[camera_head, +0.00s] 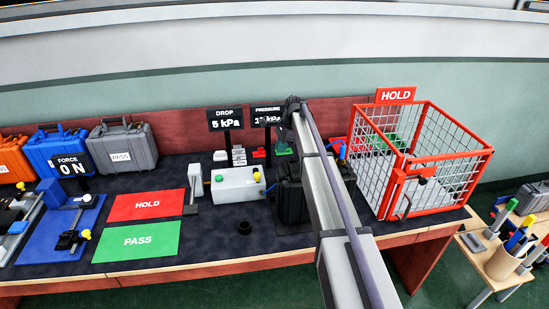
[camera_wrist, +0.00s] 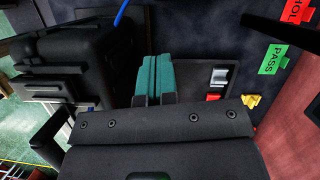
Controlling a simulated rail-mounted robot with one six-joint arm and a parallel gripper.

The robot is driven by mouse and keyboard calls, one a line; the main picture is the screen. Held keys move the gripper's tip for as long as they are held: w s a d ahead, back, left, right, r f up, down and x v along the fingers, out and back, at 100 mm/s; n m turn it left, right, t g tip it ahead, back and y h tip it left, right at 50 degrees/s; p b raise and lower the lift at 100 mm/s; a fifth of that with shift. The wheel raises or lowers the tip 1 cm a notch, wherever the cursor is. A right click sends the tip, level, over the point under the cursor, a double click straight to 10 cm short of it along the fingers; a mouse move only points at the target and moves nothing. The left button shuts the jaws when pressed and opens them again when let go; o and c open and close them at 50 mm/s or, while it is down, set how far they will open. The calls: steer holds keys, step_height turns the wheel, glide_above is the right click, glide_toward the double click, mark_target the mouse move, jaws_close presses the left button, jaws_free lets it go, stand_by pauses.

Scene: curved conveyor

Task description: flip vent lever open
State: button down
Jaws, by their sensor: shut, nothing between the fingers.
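My gripper (camera_wrist: 153,62) reaches up from the bottom of the wrist view, its two teal fingertips together and nothing between them. A dark plate (camera_wrist: 190,70) lies beyond and beside the fingertips, with a small silver-white fitting (camera_wrist: 219,76) to their right. I cannot tell for sure whether this fitting is the vent lever, or how it is set. A grey box (camera_head: 232,188) with yellow and green knobs stands left of my arm. No contact between fingertips and fitting is visible.
A black case (camera_wrist: 70,60) stands close left of my fingers, with a blue cable above. Red (camera_wrist: 213,97) and yellow (camera_wrist: 251,100) pieces lie to the right. The red wire cage (camera_head: 425,165) stands right of my arm; pressure displays (camera_head: 267,117) stand behind.

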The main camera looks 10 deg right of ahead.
mark_target(256, 174)
steer(key=a+f+b, duration=0.2)
steer(key=f, duration=0.1)
steer(key=a+f+b, duration=0.2)
steer(key=f+b, duration=0.1)
steer(key=a+f+b, duration=0.2)
steer(key=f+b, duration=0.1)
steer(key=shift+s+a+f, duration=0.1)
steer(key=shift+s+a, duration=0.25)
steer(key=shift+a, duration=0.05)
steer(key=shift+d, duration=0.1)
